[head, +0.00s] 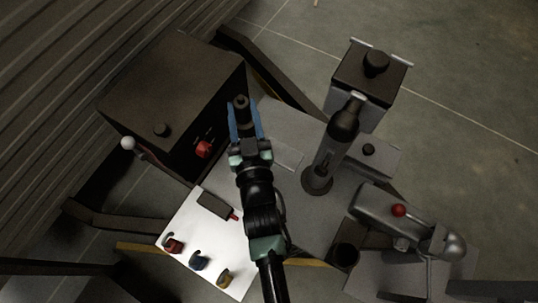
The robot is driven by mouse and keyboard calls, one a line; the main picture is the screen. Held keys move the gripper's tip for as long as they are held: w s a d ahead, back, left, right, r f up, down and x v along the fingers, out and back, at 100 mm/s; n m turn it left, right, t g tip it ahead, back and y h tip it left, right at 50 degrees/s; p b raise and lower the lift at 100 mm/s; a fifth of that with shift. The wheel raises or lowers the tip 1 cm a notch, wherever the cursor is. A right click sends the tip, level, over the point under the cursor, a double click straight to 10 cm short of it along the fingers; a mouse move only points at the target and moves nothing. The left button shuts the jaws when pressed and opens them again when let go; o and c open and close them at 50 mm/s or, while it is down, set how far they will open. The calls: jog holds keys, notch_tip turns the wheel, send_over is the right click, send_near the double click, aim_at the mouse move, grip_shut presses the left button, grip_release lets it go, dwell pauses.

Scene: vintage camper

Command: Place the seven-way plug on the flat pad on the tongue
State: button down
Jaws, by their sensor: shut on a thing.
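My gripper (245,117) has blue fingers and is shut on a short dark cylindrical plug (241,102), the seven-way plug by its look, with a round end facing the camera. It is held over the left back part of the grey tongue plate (272,118), beside the dark box. Its exact height above the plate cannot be told. A slightly lighter flat rectangle (288,155), which looks like the pad, lies on the plate to the right of the gripper's wrist. The arm hides part of the plate.
A large dark box (172,88) with a red knob (204,148) stands left. A tall jack post (336,140) rises right of the pad. The coupler (405,222) is at lower right. A white board (205,240) with coloured hooks lies at lower left.

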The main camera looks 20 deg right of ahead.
jog(key=w+d+f+h+b, duration=0.1)
jog(key=d+f+b, duration=0.2)
jog(key=f+b, duration=0.6)
jog(key=w+d+f+m+h+b, duration=0.1)
jog(key=d+f+b, duration=0.3)
jog(key=f+b, duration=0.6)
jog(key=shift+w, duration=0.35)
jog(key=shift+f, duration=0.1)
jog(key=shift+f, duration=0.15)
jog(key=shift+c, duration=2.2)
grip_release()
